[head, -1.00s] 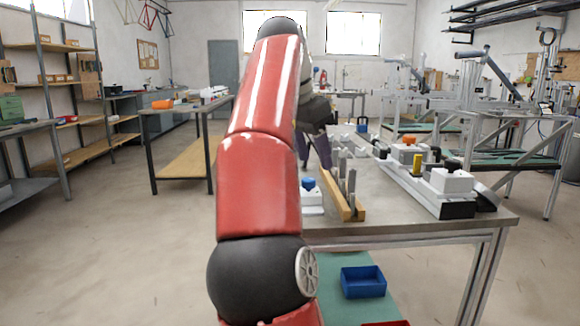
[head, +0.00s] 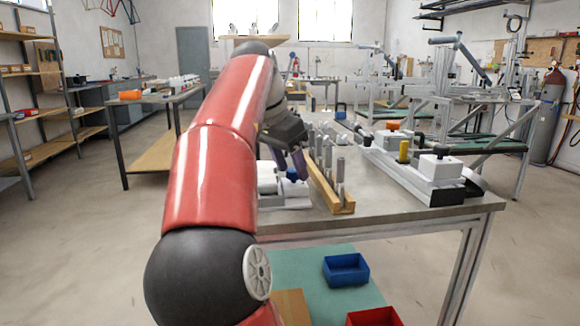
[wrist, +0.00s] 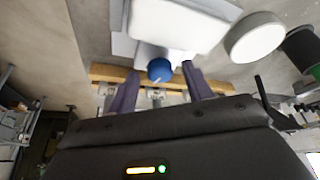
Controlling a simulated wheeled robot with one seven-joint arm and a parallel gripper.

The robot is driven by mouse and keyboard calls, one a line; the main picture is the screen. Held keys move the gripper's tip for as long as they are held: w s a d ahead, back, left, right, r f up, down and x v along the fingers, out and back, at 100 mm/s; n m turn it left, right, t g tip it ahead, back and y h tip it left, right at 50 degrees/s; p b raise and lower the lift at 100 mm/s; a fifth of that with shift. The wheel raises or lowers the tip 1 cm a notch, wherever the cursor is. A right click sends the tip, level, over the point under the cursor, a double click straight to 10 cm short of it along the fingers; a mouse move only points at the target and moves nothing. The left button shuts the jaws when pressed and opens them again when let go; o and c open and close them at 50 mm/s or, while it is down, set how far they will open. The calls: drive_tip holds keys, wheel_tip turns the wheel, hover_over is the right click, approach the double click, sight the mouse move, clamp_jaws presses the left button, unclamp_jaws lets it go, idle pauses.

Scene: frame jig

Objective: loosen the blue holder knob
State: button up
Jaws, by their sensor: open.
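The blue holder knob (head: 292,174) sits on a white holder (head: 268,186) at the near left of the workbench, partly hidden by my arm. In the wrist view the blue knob (wrist: 160,70) shows beside the white block (wrist: 178,24), near the fingertips. My gripper (head: 290,164) is just above and beside the knob, its dark purple fingers pointing down. In the wrist view my gripper (wrist: 158,82) is open, its fingers spread to either side of the knob's line. I cannot tell whether either finger touches the knob.
A wooden rack (head: 330,190) with several upright metal pieces stands close to the right of the knob. A long white jig (head: 420,170) with orange, yellow and black knobs lies further right. A blue bin (head: 345,269) and a red bin (head: 375,317) are below the bench.

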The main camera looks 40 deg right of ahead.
drive_tip(key=shift+f, duration=0.1)
drive_tip(key=c, duration=1)
drive_tip(key=shift+o, duration=0.2)
drive_tip(key=shift+d, duration=0.1)
drive_tip(key=n, duration=0.1)
drive_tip(key=n+t, duration=0.1)
drive_tip(key=n, duration=0.1)
drive_tip(key=n+b, duration=0.1)
drive_tip(key=shift+s+n+t, duration=0.25)
drive_tip(key=shift+n+t, duration=0.05)
drive_tip(key=n+t, duration=0.1)
drive_tip(key=n, duration=0.1)
drive_tip(key=n+y+p, duration=0.1)
drive_tip(key=n, duration=0.2)
drive_tip(key=shift+s+d+t, duration=0.15)
drive_tip(key=shift+d+t, duration=0.05)
drive_tip(key=shift+t, duration=0.2)
drive_tip(key=n+y, duration=0.1)
drive_tip(key=n, duration=0.1)
drive_tip(key=n+y, duration=0.1)
drive_tip(key=n, duration=0.1)
drive_tip(key=shift+s+d+n+t+p, duration=0.1)
drive_tip(key=shift+d+n+t+p, duration=0.05)
drive_tip(key=shift+n+t+p, duration=0.2)
drive_tip(key=n+y, duration=0.1)
drive_tip(key=n, duration=0.4)
drive_tip(key=shift+d+y, duration=0.15)
drive_tip(key=shift+y, duration=0.25)
drive_tip(key=shift+n, duration=0.35)
